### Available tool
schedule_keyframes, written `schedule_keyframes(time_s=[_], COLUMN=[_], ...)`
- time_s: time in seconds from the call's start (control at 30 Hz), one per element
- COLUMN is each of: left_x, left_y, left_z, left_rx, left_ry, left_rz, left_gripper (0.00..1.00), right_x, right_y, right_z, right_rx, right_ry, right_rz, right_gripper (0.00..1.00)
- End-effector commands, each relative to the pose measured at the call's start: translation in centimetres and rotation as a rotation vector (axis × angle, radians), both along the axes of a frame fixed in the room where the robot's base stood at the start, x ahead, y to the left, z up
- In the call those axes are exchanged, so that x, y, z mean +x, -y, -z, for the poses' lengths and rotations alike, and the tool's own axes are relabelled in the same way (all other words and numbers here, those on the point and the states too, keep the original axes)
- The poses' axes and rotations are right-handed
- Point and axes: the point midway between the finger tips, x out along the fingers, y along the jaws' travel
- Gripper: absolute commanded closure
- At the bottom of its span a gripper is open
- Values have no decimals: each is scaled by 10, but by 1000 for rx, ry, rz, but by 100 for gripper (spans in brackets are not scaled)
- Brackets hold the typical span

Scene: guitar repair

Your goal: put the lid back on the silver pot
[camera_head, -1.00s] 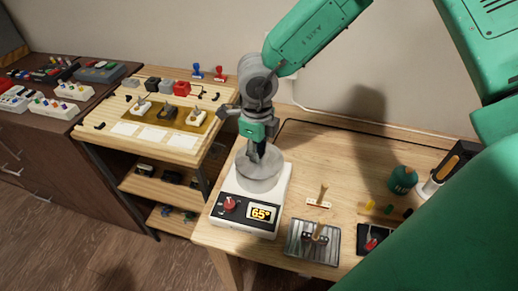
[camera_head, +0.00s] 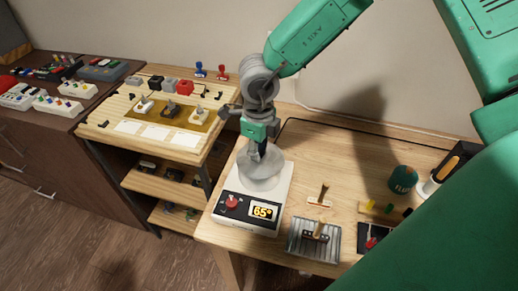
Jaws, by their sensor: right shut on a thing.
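The silver pot (camera_head: 262,182) stands on a white heating unit (camera_head: 236,224) with a red knob and a display reading 65°. My right gripper (camera_head: 257,152) points down directly over the pot and is shut on what appears to be the lid (camera_head: 268,164), a round grey piece at the top of the pot. The lid's handle is hidden by the fingers. I cannot tell whether the lid touches the pot's rim. My left gripper is not in view.
On the wooden table (camera_head: 345,153), a ridged metal tray (camera_head: 300,240), a brush (camera_head: 321,196), a green jar (camera_head: 403,179) and a dark box (camera_head: 376,236) lie to the right. A workbench (camera_head: 110,125) with pedals and blocks stands left. Table behind the tray is mostly clear.

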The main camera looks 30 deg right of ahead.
Motion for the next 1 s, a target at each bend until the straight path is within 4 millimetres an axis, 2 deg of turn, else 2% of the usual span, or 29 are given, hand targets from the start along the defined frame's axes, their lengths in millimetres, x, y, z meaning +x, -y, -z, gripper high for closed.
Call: schedule_keyframes(time_s=[0.27, 0.3, 0.37, 0.57, 0.6, 0.67, 1.0], left_x=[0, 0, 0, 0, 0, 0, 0], left_y=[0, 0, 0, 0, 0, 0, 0], left_z=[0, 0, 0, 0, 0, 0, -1], left_rx=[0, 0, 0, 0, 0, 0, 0], left_ry=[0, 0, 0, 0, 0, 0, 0], left_rz=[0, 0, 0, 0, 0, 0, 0], left_gripper=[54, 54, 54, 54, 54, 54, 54], right_x=[0, 0, 0, 0, 0, 0, 0], right_y=[1, 1, 1, 1, 1, 1, 1], right_z=[0, 0, 0, 0, 0, 0, 0], right_rx=[0, 0, 0, 0, 0, 0, 0], right_ry=[0, 0, 0, 0, 0, 0, 0], right_rz=[0, 0, 0, 0, 0, 0, 0], right_gripper=[100, 79, 61, 61, 58, 41, 41])
